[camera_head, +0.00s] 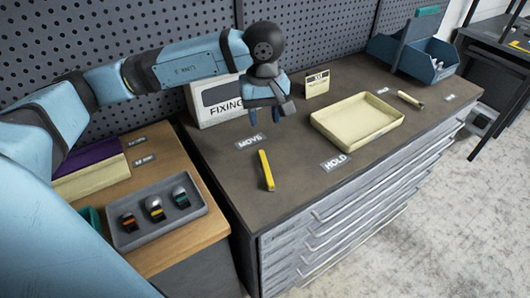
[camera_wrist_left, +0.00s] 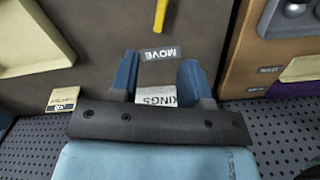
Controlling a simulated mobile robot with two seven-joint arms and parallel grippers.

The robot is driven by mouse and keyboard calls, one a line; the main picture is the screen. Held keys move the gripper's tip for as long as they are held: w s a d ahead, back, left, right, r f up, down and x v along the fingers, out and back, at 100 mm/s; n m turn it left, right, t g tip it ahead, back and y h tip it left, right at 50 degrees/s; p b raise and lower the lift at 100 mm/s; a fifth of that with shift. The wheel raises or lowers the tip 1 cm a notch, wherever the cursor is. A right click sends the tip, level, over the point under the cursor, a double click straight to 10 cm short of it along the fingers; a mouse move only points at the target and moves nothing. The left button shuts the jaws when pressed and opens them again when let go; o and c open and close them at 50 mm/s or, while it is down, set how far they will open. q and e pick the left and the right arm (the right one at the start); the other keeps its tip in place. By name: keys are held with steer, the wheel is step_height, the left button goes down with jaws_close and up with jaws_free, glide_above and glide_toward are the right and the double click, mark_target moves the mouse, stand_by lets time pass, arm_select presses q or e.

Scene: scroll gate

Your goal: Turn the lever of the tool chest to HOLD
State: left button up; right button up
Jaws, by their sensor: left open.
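The yellow lever (camera_head: 266,170) lies on the dark top of the tool chest (camera_head: 225,165). Its far end is near the MOVE label (camera_head: 250,141); the HOLD label (camera_head: 335,162) is to its right. My left gripper (camera_head: 265,119) is open and empty, above the chest top and beyond the lever, apart from it. In the left wrist view the gripper (camera_wrist_left: 158,75) has the MOVE label (camera_wrist_left: 160,54) between its fingertips, and part of the lever (camera_wrist_left: 160,16) shows at the top edge. My right gripper is not in view.
A white FIXINGS box (camera_head: 215,102) stands behind my left gripper by the pegboard. A cream tray (camera_head: 318,125), a small card (camera_head: 316,84) and a blue bin (camera_head: 405,62) are to the right. A wooden bench (camera_head: 205,232) with a grey tray (camera_head: 150,234) is at left.

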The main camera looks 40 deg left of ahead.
mark_target(264, 160)
arm_select(q)
step_height(264, 160, down, 14)
steer(key=shift+s+r, duration=0.1)
stand_by(0.5)
steer(key=shift+c, duration=0.2)
jaws_close()
